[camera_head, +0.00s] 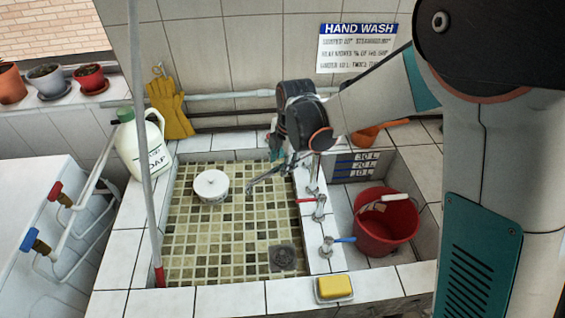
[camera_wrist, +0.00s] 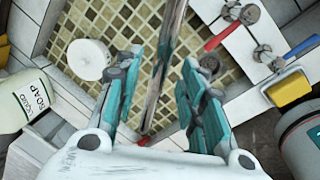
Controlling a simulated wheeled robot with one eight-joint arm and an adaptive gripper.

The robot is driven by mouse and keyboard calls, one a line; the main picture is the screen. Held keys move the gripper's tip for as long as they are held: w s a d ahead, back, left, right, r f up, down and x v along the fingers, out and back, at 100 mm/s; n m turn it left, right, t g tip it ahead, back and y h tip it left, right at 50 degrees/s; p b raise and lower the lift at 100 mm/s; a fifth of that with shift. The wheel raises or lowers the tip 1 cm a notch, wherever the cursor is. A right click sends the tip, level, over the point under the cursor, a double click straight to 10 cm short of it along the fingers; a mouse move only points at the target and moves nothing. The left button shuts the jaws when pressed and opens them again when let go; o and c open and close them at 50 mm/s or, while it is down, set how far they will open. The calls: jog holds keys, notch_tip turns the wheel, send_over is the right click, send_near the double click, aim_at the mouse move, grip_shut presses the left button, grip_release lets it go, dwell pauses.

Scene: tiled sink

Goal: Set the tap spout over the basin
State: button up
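The grey metal tap spout (camera_head: 266,178) reaches left from the divider, and its free end shows over the mosaic-tiled basin (camera_head: 225,235). In the wrist view the spout (camera_wrist: 167,62) runs as a long bar between the teal fingers of my gripper (camera_wrist: 168,62). The fingers are spread, with a gap showing on both sides of the bar. In the head view my gripper (camera_head: 276,148) is by the spout's upper part, mostly hidden behind my wrist. The red tap handle (camera_head: 306,200) and blue tap handle (camera_head: 343,239) stand on the divider.
A white round tub (camera_head: 211,185) stands in the basin, with a drain (camera_head: 283,257) near the front. A red bucket (camera_head: 387,222) fills much of the right compartment. Yellow soap (camera_head: 334,287) lies on the front rim. A soap jug (camera_head: 144,147) and upright pole (camera_head: 143,130) are at left.

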jog(key=shift+w+f, duration=0.1)
jog(key=shift+f, duration=0.6)
grip_shut()
